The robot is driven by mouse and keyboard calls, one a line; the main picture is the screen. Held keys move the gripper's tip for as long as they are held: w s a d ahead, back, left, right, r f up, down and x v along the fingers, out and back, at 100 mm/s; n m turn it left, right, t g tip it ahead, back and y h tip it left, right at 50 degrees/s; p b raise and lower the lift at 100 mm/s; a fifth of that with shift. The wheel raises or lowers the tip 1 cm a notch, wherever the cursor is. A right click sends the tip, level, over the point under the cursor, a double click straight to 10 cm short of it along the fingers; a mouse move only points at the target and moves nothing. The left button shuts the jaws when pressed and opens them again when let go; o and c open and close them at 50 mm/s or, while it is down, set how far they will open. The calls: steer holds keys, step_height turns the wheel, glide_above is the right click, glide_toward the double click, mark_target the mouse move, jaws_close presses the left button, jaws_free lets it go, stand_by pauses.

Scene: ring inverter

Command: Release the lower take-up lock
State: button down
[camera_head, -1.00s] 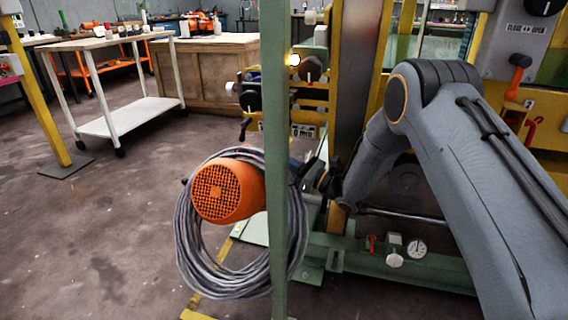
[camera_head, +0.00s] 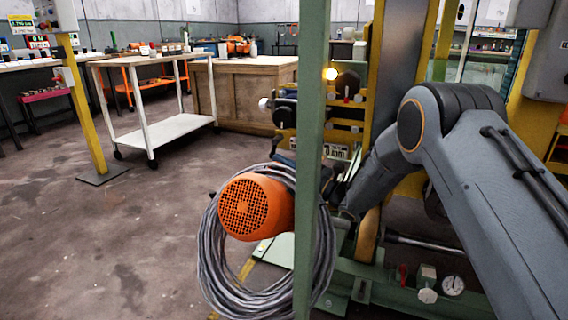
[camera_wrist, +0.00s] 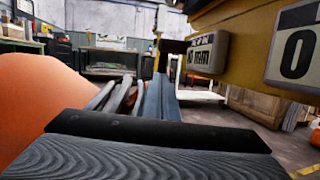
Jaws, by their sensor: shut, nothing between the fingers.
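My gripper (camera_wrist: 160,135) fills the bottom of the wrist view as a dark bar and a ridged grey pad, shut and empty. In the head view my arm reaches down toward the machine's yellow frame, and the gripper itself is hidden there. A yellow beam with a white "mm" readout (camera_wrist: 207,55) hangs above and right of the gripper in the wrist view. In the head view a similar readout (camera_head: 336,151) sits under black knobs (camera_head: 286,115). I cannot tell which part is the lower take-up lock.
An orange motor (camera_head: 256,206) with looped grey cable stands close to the arm. It appears as an orange curve (camera_wrist: 35,105) at the wrist view's left. A green post (camera_head: 312,200) crosses the head view. A gauge (camera_head: 453,285) sits on the green base.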

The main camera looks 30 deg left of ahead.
steer(key=shift+s+a+f, duration=0.15)
steer(key=shift+a+f, duration=0.15)
steer(key=shift+a, duration=0.5)
steer(key=shift+d, duration=0.1)
steer(key=s+d+f+p, duration=0.1)
steer(key=d+f+p, duration=0.1)
steer(key=d+f, duration=0.5)
steer(key=d, duration=0.5)
steer(key=shift+s+p, duration=0.3)
steer(key=shift+p, duration=0.05)
